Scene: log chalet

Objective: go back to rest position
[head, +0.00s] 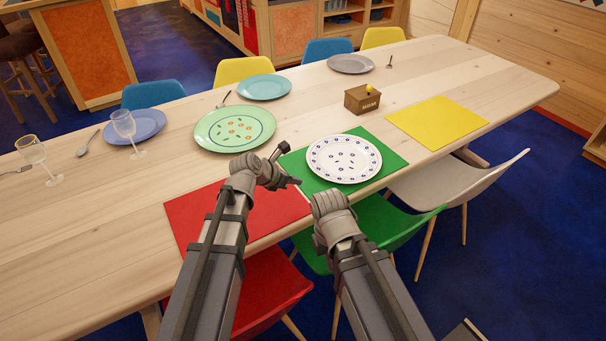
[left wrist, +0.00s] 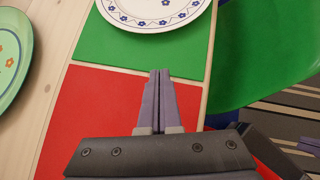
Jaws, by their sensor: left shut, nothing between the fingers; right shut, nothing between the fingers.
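My left gripper (head: 296,182) is over the table near the seam of the red and green placemats. The left wrist view shows its two fingers (left wrist: 161,78) shut together with nothing between them. They point toward a white plate with blue flowers (head: 344,158), which lies on the green placemat (head: 398,147). The fingers are apart from the plate in that view. My right arm reaches up to a joint (head: 332,208) by the table's front edge. Its gripper is hidden behind the arm.
The red placemat (head: 190,215) lies empty under my left arm. A green plate (head: 207,135), wine glasses (head: 124,125), a sugar box (head: 362,99) and a yellow placemat (head: 437,121) are on the table. Red (head: 272,290), green (head: 395,222) and white (head: 460,182) chairs stand along the front edge.

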